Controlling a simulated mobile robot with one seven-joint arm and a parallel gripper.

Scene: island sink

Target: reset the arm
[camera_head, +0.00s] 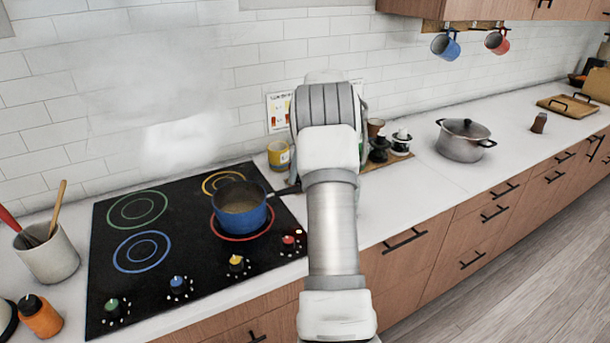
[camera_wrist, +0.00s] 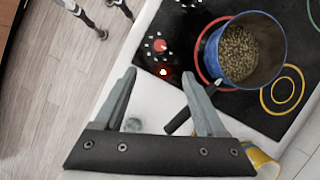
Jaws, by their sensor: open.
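My arm (camera_head: 333,230) rises in the middle of the head view, in front of the counter. My gripper is hidden behind the arm there. In the wrist view my gripper (camera_wrist: 158,75) is open, with its two fingers spread and nothing between them. It is above the counter edge beside the cooktop. The blue pot (camera_head: 241,207) stands on the red ring of the cooktop; in the wrist view the pot (camera_wrist: 243,50) holds small brownish grains. Its dark handle (camera_wrist: 180,120) passes close to one finger in the picture; I cannot tell whether they touch.
The black cooktop (camera_head: 150,270) has coloured rings and knobs. A utensil crock (camera_head: 48,255) and an orange bottle (camera_head: 40,315) are at left. A lidded steel pot (camera_head: 463,142) stands at right. The wood floor (camera_head: 540,270) is clear.

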